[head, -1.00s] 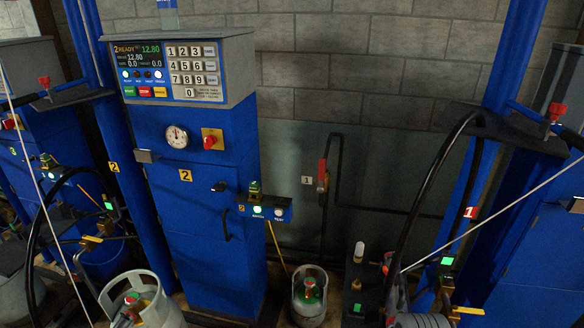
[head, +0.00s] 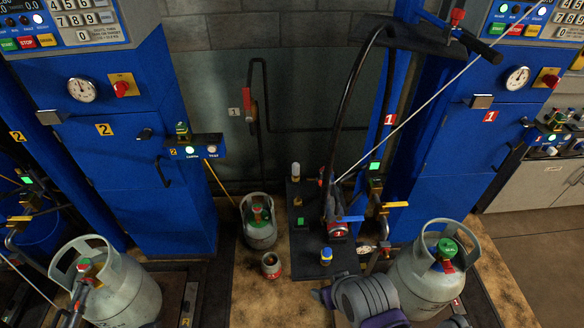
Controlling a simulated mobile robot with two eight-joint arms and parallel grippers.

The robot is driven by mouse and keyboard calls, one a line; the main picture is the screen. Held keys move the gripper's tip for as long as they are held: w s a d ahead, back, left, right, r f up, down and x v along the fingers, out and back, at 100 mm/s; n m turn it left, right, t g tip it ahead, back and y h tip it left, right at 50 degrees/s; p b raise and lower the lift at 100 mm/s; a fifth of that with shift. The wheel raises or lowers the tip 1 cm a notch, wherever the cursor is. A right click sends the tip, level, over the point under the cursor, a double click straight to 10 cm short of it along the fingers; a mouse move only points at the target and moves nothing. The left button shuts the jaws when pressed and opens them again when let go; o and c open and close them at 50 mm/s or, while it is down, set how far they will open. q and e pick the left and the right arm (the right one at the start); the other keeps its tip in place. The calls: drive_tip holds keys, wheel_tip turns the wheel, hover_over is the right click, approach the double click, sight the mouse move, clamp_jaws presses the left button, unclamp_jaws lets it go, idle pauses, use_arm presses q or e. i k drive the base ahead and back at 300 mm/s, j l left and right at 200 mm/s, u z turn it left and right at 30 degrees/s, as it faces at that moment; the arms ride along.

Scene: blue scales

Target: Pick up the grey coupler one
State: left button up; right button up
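A grey coupler with a red base marked 1 (head: 335,212) stands at the lower end of the looping black hose, on a dark stand (head: 306,228) right of the small cylinder. Its exact seating is unclear. A grey and purple part of my own arm (head: 365,300) comes in at the bottom, below the coupler and apart from it. I take it for my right arm; its fingertips cannot be made out. My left gripper is not in view.
A small grey cylinder (head: 260,226) and a red-banded container (head: 271,265) stand left of the stand. Larger cylinders stand at left (head: 127,283) and right (head: 420,278). A yellow-handled valve (head: 394,204) and a thin pale line are close to the hose.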

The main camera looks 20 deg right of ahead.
sight(296, 167)
drive_tip(key=i+j+z, duration=0.3)
drive_tip(key=i, duration=0.45)
drive_tip(key=i+j+z, duration=0.3)
drive_tip(key=i+j, duration=0.3)
drive_tip(key=i, duration=0.05)
